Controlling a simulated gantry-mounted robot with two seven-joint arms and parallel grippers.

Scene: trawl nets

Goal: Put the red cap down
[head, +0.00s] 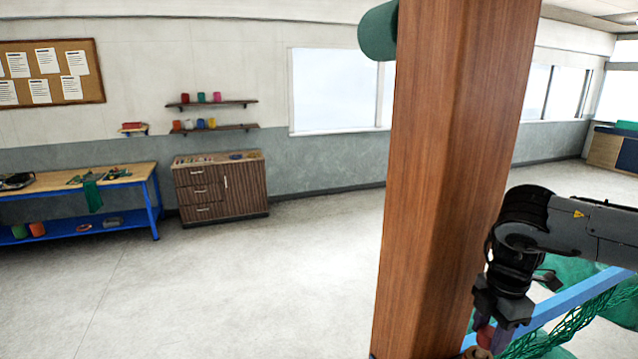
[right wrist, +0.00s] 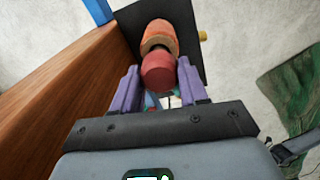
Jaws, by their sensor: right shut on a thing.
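My right gripper (head: 494,325) points down just right of the wooden post in the head view. In the right wrist view its two purple fingers (right wrist: 158,92) are shut on the red cap (right wrist: 158,72). A small part of the red cap (head: 486,337) shows below the fingers in the head view. An orange round thing (right wrist: 160,33) with a dark ring lies just beyond the cap, in line with it. I cannot tell whether the two touch. My left gripper is not in view.
A thick wooden post (head: 440,180) stands close to my right gripper. A dark plate (right wrist: 187,50) lies behind the orange thing. Green netting (head: 570,325) and a blue rail (head: 555,308) are at lower right. A blue workbench (head: 100,183) and a cabinet (head: 220,190) stand far back across open floor.

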